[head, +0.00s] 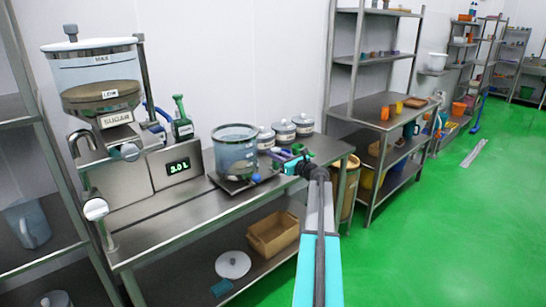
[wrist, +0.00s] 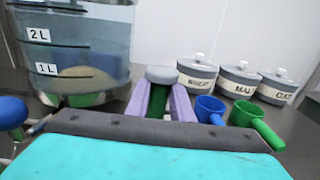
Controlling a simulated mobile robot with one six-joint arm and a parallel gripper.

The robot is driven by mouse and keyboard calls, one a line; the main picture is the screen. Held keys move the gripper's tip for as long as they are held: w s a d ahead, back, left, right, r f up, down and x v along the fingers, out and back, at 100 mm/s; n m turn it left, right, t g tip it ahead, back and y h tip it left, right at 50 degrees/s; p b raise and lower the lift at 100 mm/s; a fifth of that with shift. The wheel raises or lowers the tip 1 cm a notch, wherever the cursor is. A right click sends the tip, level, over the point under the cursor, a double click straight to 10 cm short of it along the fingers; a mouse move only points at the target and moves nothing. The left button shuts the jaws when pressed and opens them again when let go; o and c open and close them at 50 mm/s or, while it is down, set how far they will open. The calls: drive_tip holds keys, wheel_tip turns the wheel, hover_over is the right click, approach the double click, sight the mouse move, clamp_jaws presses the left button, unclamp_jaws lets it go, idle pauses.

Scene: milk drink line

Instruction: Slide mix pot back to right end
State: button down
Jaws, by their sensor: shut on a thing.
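The mix pot (head: 236,152) is a clear, bluish round vessel standing on a dark metal base on the bench, right of the display. In the wrist view the mix pot (wrist: 75,40) fills the upper left, with 2 L and 1 L marks and something beige low inside. My gripper (head: 292,158) is just right of the pot. In the wrist view my gripper's purple fingers (wrist: 165,102) are shut on a green upright handle with a grey round top (wrist: 162,75). Whether this handle joins the pot's base is hidden by my gripper body.
Three lidded grey canisters (wrist: 198,72) stand behind, at the wall. A blue scoop (wrist: 209,110) and a green scoop (wrist: 252,118) lie right of my fingers. A blue knob (head: 256,178) is at the pot's base. The sugar dispenser (head: 98,85) and 3.0 L display (head: 178,167) are left.

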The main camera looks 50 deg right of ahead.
drive_tip(key=d, duration=0.3)
drive_tip(key=shift+s+r, duration=0.1)
drive_tip(key=shift+d, duration=0.1)
drive_tip(key=c, duration=1.6)
unclamp_jaws()
drive_tip(key=shift+d, duration=0.1)
drive_tip(key=shift+o, duration=0.2)
drive_tip(key=shift+s+a, duration=0.1)
drive_tip(key=shift+a, duration=0.1)
